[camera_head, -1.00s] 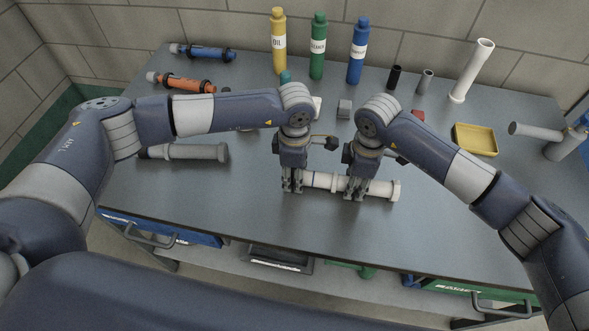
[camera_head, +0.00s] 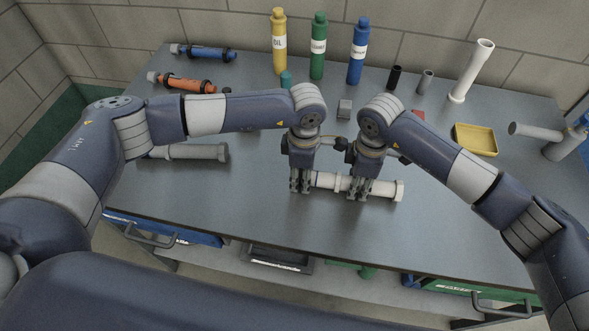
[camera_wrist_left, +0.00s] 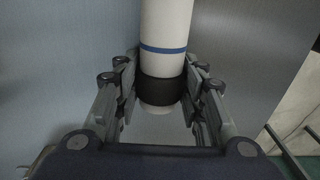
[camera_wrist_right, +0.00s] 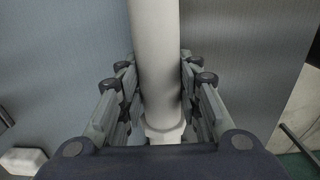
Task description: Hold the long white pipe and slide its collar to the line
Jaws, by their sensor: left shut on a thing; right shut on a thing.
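The long white pipe (camera_head: 328,181) lies level near the table's front edge, held by both grippers, with a flange at its right end. In the left wrist view the black collar (camera_wrist_left: 160,90) is around the pipe near its end. A blue line (camera_wrist_left: 163,48) rings the pipe farther along, with a white gap between line and collar. My left gripper (camera_head: 300,187) is shut on the collar. My right gripper (camera_head: 358,193) is shut on the pipe near its flanged end; the right wrist view also shows the pipe (camera_wrist_right: 156,70) between the fingers.
A grey pipe (camera_head: 185,152) lies to the left. Blue (camera_head: 205,53) and orange (camera_head: 183,84) tubes lie at the back left. Yellow (camera_head: 279,45), green (camera_head: 318,50) and blue (camera_head: 357,55) bottles stand at the back. A yellow tray (camera_head: 475,139) is at the right. The front right of the table is clear.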

